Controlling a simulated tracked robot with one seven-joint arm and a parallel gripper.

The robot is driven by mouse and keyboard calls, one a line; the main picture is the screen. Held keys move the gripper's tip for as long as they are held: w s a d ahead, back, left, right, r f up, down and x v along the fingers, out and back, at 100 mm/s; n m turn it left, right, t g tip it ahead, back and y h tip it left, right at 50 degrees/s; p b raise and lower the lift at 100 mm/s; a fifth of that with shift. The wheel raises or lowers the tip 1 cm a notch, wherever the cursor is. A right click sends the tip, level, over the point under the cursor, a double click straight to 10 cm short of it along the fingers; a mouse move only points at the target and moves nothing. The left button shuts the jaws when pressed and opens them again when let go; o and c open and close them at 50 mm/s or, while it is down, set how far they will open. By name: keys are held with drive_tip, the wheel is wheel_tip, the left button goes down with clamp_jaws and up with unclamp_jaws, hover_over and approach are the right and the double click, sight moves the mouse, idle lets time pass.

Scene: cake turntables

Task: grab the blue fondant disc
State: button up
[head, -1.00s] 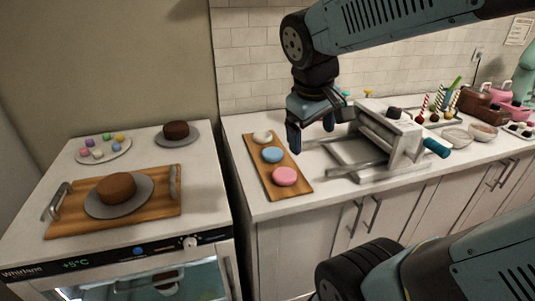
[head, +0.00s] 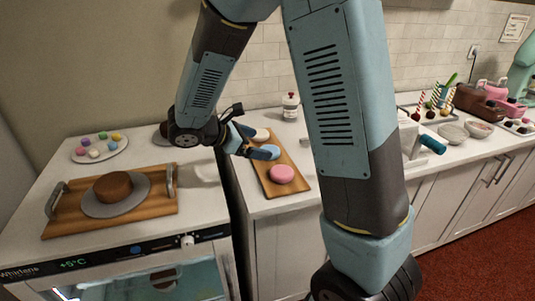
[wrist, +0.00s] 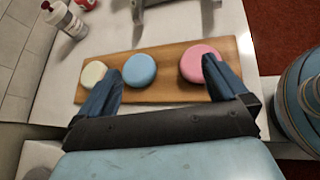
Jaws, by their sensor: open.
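The blue fondant disc (wrist: 140,70) lies on a wooden board (wrist: 165,93), between a cream disc (wrist: 94,73) and a pink disc (wrist: 201,63). In the wrist view my gripper (wrist: 158,75) is open, with one finger near the cream disc and the other overlapping the pink disc's near edge. The blue disc shows between the fingertips, and nothing is held. In the head view my gripper (head: 258,143) is over the board, partly hiding the blue disc (head: 262,153). I cannot tell how high the fingers are above the board.
A white bottle (head: 290,107) stands behind the board. The pink disc (head: 282,174) is at the board's near end. On the left counter, a cake (head: 113,186) sits on a wooden tray (head: 62,222). My arm hides part of the right counter.

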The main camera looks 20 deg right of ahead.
sight(275, 150)
drive_tip(key=w+a+f+n, duration=0.1)
drive_tip(key=w+a+f+n+t, duration=0.2)
drive_tip(key=a+f, duration=0.1)
drive_tip(key=shift+a+n+h, duration=0.1)
drive_tip(key=shift+n+h, duration=0.2)
drive_tip(key=shift+h, duration=0.1)
drive_tip(key=shift+w+f, duration=0.1)
drive_tip(key=shift+w, duration=0.05)
drive_tip(key=x, duration=1.1)
drive_tip(key=shift+w+d, duration=0.25)
drive_tip(key=shift+w, duration=0.05)
drive_tip(key=shift+c, duration=0.3)
drive_tip(key=c, duration=1)
